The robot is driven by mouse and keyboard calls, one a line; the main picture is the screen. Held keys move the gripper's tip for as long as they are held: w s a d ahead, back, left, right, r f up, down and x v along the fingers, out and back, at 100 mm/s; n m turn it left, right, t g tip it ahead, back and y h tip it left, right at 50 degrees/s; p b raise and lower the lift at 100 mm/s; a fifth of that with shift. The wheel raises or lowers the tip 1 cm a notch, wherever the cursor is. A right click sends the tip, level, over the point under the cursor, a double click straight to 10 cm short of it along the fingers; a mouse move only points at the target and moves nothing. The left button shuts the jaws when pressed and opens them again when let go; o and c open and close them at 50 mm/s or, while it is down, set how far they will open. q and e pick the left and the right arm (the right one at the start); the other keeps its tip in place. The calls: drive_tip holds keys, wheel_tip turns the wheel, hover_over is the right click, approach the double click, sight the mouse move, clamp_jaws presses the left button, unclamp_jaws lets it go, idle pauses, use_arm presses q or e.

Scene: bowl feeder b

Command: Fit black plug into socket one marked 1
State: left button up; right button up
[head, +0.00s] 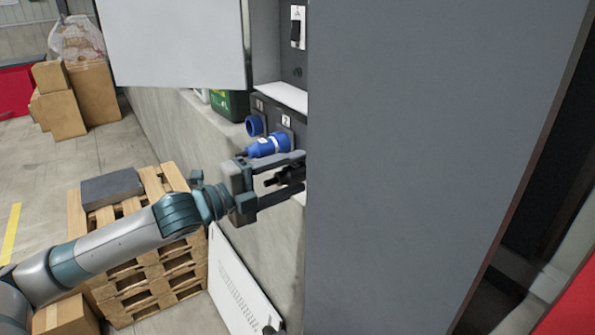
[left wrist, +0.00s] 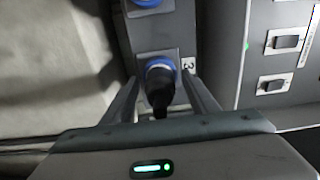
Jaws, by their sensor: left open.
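The black plug (head: 288,174) sits between the fingers of my open left gripper (head: 301,172). In the left wrist view the black plug (left wrist: 160,92) points into a blue-rimmed socket (left wrist: 157,65) beside a label 3. The fingers of my left gripper (left wrist: 160,88) stand on either side of it, apart from it as far as I can tell. Socket one (head: 255,125), a blue round socket by the label 1, is at the upper left and looks empty. My right gripper is not in view.
A blue plug (head: 268,146) sits at the socket marked 2, just above my left gripper. A large grey panel (head: 430,150) hides what lies right of the gripper. Switches (left wrist: 287,42) are on the box. A wooden pallet stack (head: 150,275) stands below my left arm.

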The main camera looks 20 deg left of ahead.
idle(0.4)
use_arm(q)
clamp_jaws()
drive_tip(key=shift+s+a+f+b, duration=0.1)
drive_tip(key=shift+s+f+b, duration=0.1)
drive_tip(key=shift+b, duration=0.1)
drive_tip(key=shift+b+v, duration=0.35)
drive_tip(key=shift+v, duration=0.75)
drive_tip(key=shift+r, duration=0.1)
drive_tip(key=shift+s, duration=0.1)
